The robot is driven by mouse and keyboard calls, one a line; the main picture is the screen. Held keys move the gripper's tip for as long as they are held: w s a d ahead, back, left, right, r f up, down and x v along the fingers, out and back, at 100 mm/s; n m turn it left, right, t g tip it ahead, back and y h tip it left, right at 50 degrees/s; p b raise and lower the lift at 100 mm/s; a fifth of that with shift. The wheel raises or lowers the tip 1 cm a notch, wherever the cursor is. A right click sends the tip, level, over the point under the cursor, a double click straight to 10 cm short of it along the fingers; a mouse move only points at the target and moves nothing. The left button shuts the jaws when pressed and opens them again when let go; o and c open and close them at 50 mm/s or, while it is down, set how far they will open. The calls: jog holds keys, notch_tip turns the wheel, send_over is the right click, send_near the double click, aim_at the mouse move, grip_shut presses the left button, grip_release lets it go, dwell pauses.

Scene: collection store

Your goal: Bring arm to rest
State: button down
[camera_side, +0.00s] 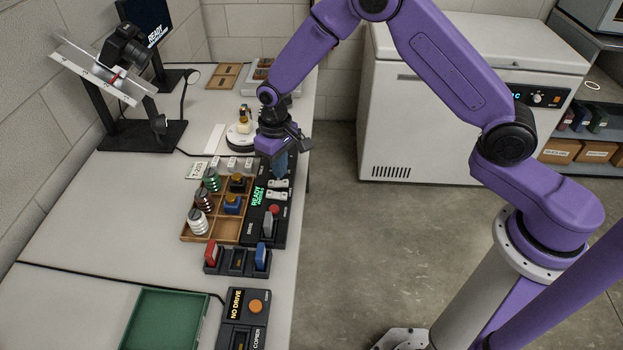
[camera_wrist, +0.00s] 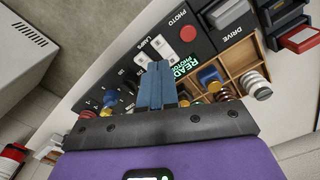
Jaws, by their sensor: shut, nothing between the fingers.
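My purple arm reaches over the white bench (camera_side: 95,205) from the right. My gripper (camera_side: 281,165) is above the far end of the black control panel (camera_side: 279,225), with its fingers pointing down. In the wrist view my gripper (camera_wrist: 157,75) shows its two blue fingers side by side, shut and empty. The panel's lit green READY display (camera_side: 258,196) shows to the left of its white switches (camera_side: 278,190). A red button (camera_side: 274,209) is nearer the camera; it also shows in the wrist view (camera_wrist: 188,33). Part of the panel is hidden behind my gripper.
A wooden compartment tray (camera_side: 212,238) with several spools and knobs stands left of the panel. A black rack (camera_side: 236,262), a green tray (camera_side: 163,318) and a NO DRIVE box (camera_side: 243,318) are nearer. A camera stand (camera_side: 130,132) is at the left wall, a white chest freezer (camera_side: 440,110) behind.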

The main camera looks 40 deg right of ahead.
jog(key=s+r+n, duration=0.2)
jog(key=s+r, duration=0.6)
jog(key=s+d+r+n, duration=0.2)
jog(key=s+d+r, duration=0.1)
jog(key=s, duration=0.5)
jog(key=s+d+r+n, duration=0.3)
jog(key=s+d, duration=0.2)
jog(key=s, duration=0.4)
jog(key=s+d+r+n, duration=0.2)
jog(key=s+d+r, duration=0.1)
jog(key=s, duration=0.6)
jog(key=shift+d+r+n, duration=0.3)
jog(key=shift+d+r, duration=0.05)
jog(key=shift+d, duration=0.45)
